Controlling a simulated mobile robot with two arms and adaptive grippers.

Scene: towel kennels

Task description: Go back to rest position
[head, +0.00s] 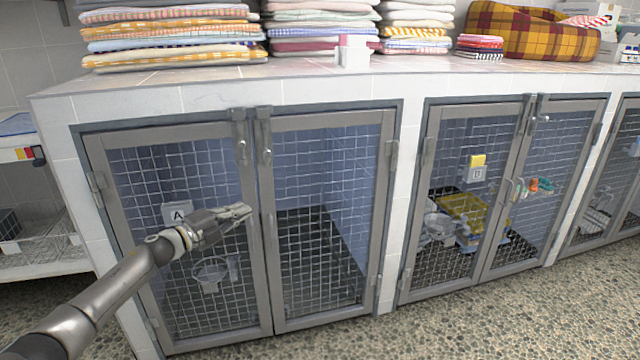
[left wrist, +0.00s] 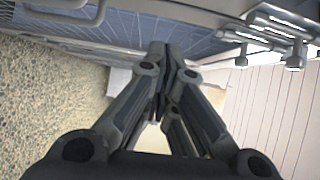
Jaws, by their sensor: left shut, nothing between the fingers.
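My left gripper (head: 240,212) is shut and empty, in front of the left door of kennel A (head: 185,130). Its closed fingers also show in the left wrist view (left wrist: 165,75). The kennel's two mesh doors stand shut, with latches (head: 252,140) at the top where they meet. My left arm comes in from the lower left. My right gripper is in neither view.
Kennel B (head: 437,180) to the right has shut mesh doors, with a coloured item (head: 540,186) at its right door. Folded towels (head: 170,38) and a plaid pet bed (head: 530,32) lie on the tiled top. The pebbled floor (head: 450,325) in front is clear.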

